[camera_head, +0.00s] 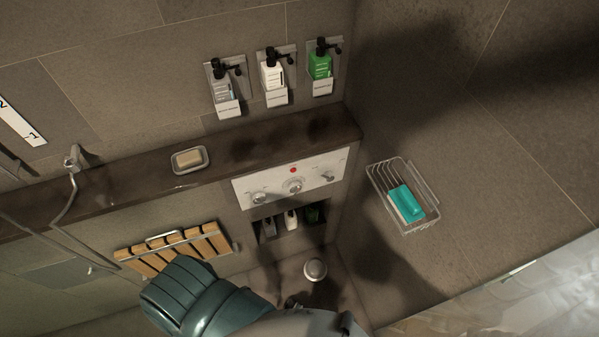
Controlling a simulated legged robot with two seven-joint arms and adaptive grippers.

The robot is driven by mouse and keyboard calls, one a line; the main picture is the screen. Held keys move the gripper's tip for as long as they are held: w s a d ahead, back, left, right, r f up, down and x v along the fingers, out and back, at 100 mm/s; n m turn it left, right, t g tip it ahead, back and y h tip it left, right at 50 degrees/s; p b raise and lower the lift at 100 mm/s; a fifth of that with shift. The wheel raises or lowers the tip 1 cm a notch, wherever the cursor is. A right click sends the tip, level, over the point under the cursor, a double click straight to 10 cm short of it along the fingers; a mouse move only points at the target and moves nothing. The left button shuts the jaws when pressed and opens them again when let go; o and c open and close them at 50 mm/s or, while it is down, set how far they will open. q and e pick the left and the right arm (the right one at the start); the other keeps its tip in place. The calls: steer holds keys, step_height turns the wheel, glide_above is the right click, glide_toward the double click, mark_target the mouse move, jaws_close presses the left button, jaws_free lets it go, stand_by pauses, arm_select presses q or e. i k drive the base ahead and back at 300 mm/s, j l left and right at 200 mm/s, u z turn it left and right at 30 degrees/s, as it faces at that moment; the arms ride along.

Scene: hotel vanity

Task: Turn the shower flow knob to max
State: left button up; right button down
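A white shower control panel (276,180) is set in the wall below the dark ledge, at the centre of the head view. It carries a left knob (259,198), a middle knob (295,186) and a right knob (328,177), with a red dot above the middle one. I cannot read their markings or tell which one sets the flow. Nothing touches the knobs. A teal and grey part of my own arm is at the bottom, below the panel and apart from it. I cannot make out either gripper.
Several bottles hang in wall holders (276,78) above the ledge (100,185), which bears a soap dish (190,161). A wire basket (402,198) with a teal item juts from the right wall. A slatted wooden seat (175,247) and a shower hose (68,210) are at left.

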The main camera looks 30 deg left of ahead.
mark_target(260, 197)
steer(key=u, duration=1.5)
steer(key=k+l+z, duration=0.1)
steer(key=z, duration=0.3)
steer(key=i+l, duration=0.05)
steer(key=l, duration=0.05)
